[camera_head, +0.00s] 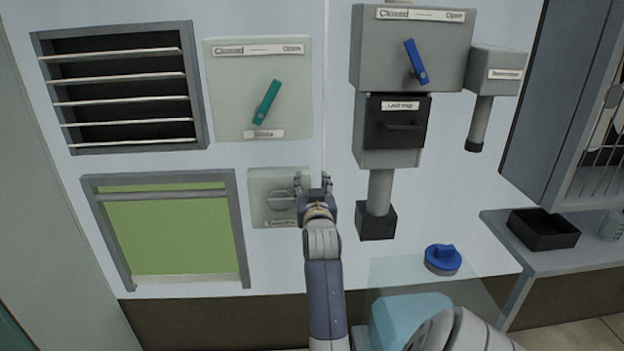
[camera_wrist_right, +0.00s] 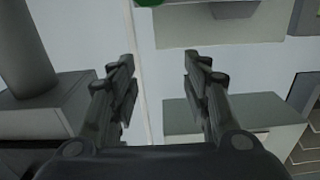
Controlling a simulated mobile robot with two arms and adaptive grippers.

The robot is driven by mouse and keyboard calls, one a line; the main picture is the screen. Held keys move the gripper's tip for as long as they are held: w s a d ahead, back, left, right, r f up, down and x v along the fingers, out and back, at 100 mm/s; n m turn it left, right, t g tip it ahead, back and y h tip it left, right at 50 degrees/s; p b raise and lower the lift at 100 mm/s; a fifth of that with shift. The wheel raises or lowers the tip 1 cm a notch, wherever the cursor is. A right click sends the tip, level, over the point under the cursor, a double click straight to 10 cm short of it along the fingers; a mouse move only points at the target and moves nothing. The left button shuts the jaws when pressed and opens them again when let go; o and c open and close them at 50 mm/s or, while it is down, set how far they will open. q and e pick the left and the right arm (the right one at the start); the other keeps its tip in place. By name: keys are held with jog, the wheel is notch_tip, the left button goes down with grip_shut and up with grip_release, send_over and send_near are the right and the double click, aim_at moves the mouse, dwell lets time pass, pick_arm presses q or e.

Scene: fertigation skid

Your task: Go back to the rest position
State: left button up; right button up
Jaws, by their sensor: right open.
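My right gripper (camera_head: 313,185) is in front of the wall, beside the right edge of a small pale panel with a grey handle (camera_head: 281,201). In the right wrist view its two dark fingers (camera_wrist_right: 158,78) stand apart, with only pale wall and a thin vertical line between them. It holds nothing. Whether a fingertip touches the panel cannot be told. My right arm reaches up from the bottom of the head view. My left gripper is not in view.
Above is a panel with a tilted teal lever (camera_head: 267,102). To the right are a grey box with a blue lever (camera_head: 416,62), a black-fronted box (camera_head: 398,122) and a post with a dark foot (camera_head: 376,221). A blue knob (camera_head: 443,259) and shelf tray (camera_head: 543,229) lie further right.

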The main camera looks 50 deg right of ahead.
jog(key=shift+r, duration=1.05)
jog(key=shift+f, duration=0.1)
